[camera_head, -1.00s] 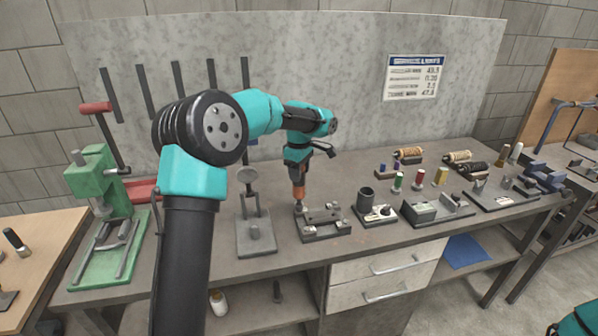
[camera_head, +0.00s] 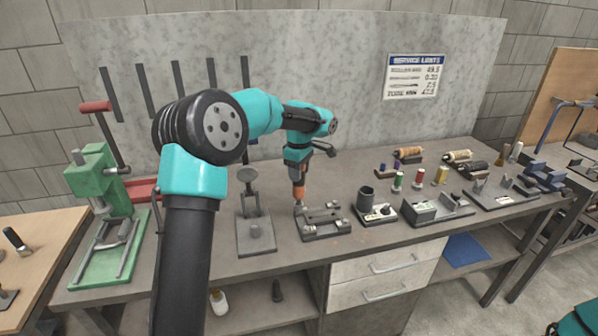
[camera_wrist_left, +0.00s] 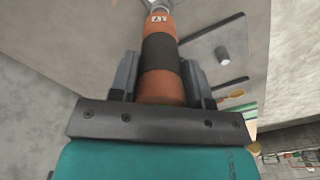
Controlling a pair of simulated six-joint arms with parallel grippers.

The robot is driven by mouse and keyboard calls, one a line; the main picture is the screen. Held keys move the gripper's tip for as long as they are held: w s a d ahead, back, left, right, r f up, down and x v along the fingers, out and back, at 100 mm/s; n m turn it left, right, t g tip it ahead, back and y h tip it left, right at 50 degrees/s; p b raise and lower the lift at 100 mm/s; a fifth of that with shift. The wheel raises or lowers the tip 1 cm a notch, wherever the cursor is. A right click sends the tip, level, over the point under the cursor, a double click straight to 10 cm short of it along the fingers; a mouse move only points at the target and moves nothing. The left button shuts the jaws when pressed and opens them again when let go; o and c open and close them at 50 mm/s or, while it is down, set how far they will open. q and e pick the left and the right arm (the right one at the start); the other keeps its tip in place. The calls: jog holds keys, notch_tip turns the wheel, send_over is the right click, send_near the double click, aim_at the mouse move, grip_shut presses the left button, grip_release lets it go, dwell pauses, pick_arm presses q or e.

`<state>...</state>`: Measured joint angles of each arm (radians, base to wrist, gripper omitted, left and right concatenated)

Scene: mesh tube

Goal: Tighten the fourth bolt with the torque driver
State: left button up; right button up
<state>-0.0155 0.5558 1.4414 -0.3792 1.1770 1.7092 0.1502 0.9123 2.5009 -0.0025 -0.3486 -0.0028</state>
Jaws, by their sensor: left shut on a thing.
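My left gripper (camera_head: 298,172) points down over the bench and is shut on the torque driver (camera_head: 298,190), an orange tool with a dark band. In the left wrist view the driver (camera_wrist_left: 160,75) stands between the two fingers (camera_wrist_left: 160,85), with a "17" label near its far end. In the head view its lower end meets the left end of a dark metal fixture (camera_head: 325,222) that carries a bar-like part. Whether the tip touches a bolt there is too small to tell. The individual bolts cannot be made out. My right gripper is not in view.
A grey stand (camera_head: 255,232) is left of the fixture, and a block with a dark cup (camera_head: 366,198) is close on its right. Thread spools (camera_head: 419,177) and more fixtures (camera_head: 437,209) fill the right side. A green press (camera_head: 103,200) stands at the left.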

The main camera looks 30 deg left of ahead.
pick_arm(q)
jog(key=shift+r, duration=0.1)
jog(key=shift+r, duration=2.95)
